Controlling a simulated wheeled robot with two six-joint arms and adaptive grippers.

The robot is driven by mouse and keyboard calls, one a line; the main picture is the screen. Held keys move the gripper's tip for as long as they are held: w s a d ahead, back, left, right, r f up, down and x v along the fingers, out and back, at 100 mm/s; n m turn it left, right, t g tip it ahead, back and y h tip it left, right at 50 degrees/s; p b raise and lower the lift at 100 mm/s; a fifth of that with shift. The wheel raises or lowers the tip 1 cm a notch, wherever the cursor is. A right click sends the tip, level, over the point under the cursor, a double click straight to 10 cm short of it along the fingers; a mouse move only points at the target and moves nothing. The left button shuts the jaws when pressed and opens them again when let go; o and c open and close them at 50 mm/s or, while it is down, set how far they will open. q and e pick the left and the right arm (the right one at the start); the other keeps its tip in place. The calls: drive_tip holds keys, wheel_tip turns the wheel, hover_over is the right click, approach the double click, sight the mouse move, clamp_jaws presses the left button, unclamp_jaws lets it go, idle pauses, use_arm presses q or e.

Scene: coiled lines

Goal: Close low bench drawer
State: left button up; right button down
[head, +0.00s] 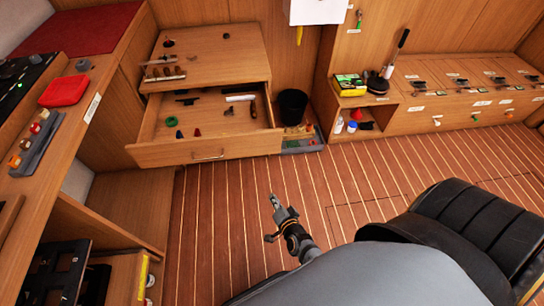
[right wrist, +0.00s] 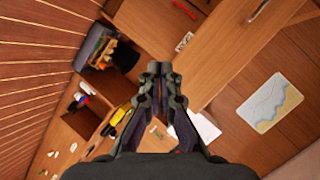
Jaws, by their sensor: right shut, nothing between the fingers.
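The low bench drawer (head: 250,146) is pulled well out from the bench (head: 240,63) in the head view. Its front carries a pale bar handle (head: 208,155). Inside it lie a green ring, small cones, a white roll and dark tools. My right gripper (head: 274,200) is over the plank floor, below and right of the drawer front and clear of it. It is shut and empty; its closed fingers also show in the right wrist view (right wrist: 160,70). My left gripper is out of view.
A black bin (head: 292,106) and a low tray (head: 303,139) stand just right of the drawer. The left counter (head: 84,105) holds a red pouch (head: 65,91). An open cubby (head: 361,121) with bottles is at right. Plank floor (head: 215,215) before the drawer is clear.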

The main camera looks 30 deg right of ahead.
drive_tip(key=w+d+r+m+t+h+b, duration=0.2)
drive_tip(key=w+r+m, duration=0.1)
drive_tip(key=r+m, duration=0.1)
drive_tip(key=m+t+h+b, duration=0.2)
drive_tip(key=m+h, duration=0.1)
drive_tip(key=m, duration=0.2)
approach(274, 133)
drive_tip(key=p+x, duration=0.1)
drive_tip(key=x, duration=0.5)
drive_tip(key=shift+w, duration=0.15)
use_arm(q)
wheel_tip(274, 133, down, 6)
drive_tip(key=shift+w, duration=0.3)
use_arm(e)
drive_tip(key=shift+w+d, duration=0.1)
drive_tip(key=shift+w, duration=0.15)
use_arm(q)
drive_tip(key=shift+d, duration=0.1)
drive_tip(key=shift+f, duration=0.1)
